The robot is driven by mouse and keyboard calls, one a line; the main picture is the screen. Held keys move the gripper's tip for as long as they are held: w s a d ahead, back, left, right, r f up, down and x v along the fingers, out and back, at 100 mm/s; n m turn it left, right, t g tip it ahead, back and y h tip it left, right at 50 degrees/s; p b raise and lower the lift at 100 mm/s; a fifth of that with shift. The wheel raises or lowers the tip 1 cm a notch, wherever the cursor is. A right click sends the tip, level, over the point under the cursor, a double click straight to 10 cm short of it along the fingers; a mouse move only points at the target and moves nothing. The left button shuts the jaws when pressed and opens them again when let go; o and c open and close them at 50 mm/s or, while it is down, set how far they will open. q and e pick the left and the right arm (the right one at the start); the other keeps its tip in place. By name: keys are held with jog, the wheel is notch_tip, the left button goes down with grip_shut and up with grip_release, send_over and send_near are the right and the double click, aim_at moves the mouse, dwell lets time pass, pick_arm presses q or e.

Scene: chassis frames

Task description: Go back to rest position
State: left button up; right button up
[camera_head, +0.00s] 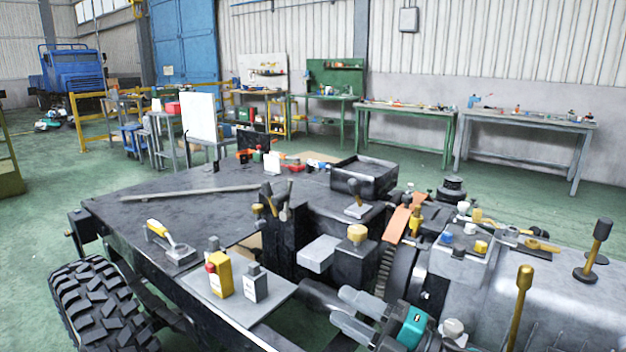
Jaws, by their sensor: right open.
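My right gripper (338,306) comes in from the bottom edge, right of centre. Its two grey fingers point left and stand apart, with nothing seen between them. A teal block (412,326) shows at its base; I cannot tell whether it is part of my gripper. The gripper appears in front of the dark chassis frame (130,205), near its grey front plate (205,290). My left gripper is not in view.
A yellow bottle (221,277) and a grey bottle (255,284) stand on the plate. A yellow-handled tool (170,240) lies behind them. A black tray (363,178), a tyre (100,305) and upright gold-stemmed tools (519,305) surround the work area. Green floor lies beyond.

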jog(key=s+d+f+m+t+h, duration=0.35)
jog(key=f+m+h, duration=0.3)
jog(key=m, duration=0.35)
jog(key=s+d+f+m+t+h, duration=0.3)
jog(key=d+f+m+h, duration=0.3)
jog(key=m, duration=0.3)
jog(key=s+d+f+m+g+h, duration=0.2)
jog(key=s+f+m+g, duration=0.4)
jog(key=s+f, duration=0.6)
jog(key=shift+s+m+h, duration=0.3)
jog(key=shift+m+h, duration=0.2)
jog(key=shift+h, duration=0.05)
jog(key=shift+c, duration=0.4)
